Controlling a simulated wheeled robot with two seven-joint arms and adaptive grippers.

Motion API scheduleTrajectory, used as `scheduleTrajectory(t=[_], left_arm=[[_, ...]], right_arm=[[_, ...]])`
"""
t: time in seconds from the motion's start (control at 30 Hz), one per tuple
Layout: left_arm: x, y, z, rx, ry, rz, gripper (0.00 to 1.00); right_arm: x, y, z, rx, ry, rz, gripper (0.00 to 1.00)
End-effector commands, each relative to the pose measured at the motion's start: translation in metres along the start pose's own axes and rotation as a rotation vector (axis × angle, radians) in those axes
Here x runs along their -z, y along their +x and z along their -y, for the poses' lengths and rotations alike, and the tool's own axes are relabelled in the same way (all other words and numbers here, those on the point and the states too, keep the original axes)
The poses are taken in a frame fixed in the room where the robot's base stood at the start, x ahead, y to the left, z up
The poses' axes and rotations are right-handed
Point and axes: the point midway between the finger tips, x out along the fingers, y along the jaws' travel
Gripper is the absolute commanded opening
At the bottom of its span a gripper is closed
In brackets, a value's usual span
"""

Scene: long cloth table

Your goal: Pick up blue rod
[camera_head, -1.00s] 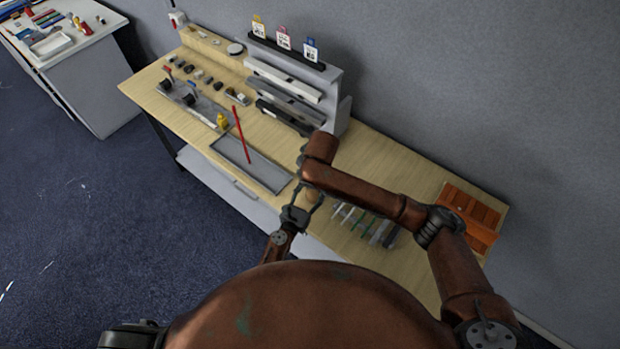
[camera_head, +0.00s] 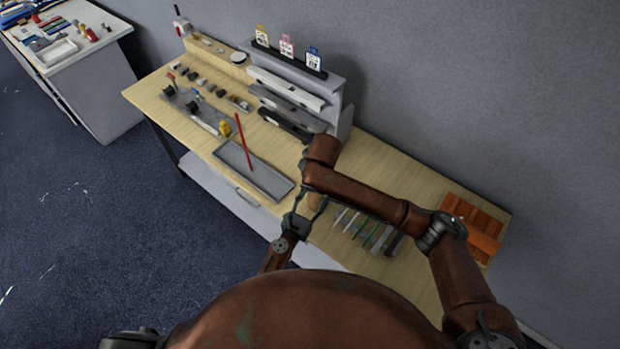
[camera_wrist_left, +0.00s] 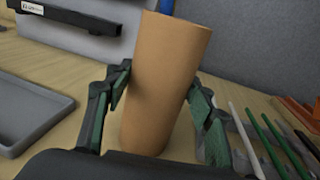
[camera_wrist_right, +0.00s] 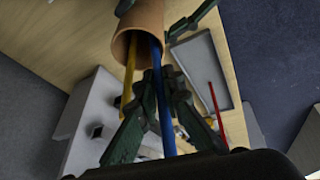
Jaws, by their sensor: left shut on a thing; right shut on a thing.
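The blue rod (camera_wrist_right: 162,100) stands in a tan cup (camera_wrist_left: 162,80), beside a yellow rod (camera_wrist_right: 128,75), in the right wrist view. My right gripper (camera_wrist_right: 161,80) is shut on the blue rod just outside the cup's mouth. The rod's lower end is hidden inside the cup. My left gripper (camera_wrist_left: 160,85) is shut around the cup, one finger on each side. In the left wrist view a sliver of the blue rod (camera_wrist_left: 167,5) shows above the rim. In the head view, the cup (camera_head: 315,202) is small and partly hidden by my arms.
A grey tray (camera_head: 284,189) with a red rod (camera_head: 243,140) leaning across it lies left of the cup. A grey rack (camera_head: 334,88) stands against the wall.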

Motion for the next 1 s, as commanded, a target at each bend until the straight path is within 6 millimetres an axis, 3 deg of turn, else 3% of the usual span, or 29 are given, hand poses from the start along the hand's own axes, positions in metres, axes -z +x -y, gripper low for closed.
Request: scheduleTrajectory(t=[0.3,0.5,0.7,1.0], left_arm=[[0.000,0.000,0.000,0.000,0.000,0.000,0.26],[0.000,0.000,0.000,0.000,0.000,0.000,0.26],[0.000,0.000,0.000,0.000,0.000,0.000,0.26],[0.000,0.000,0.000,0.000,0.000,0.000,0.26]], right_arm=[[0.033,-0.077,-0.009,0.000,-0.002,-0.006,0.00],[0.050,-0.118,-0.013,0.001,-0.001,-0.004,0.00],[0.059,-0.141,-0.016,0.001,0.000,-0.001,0.00],[0.061,-0.147,-0.017,0.001,0.000,0.000,0.00]])
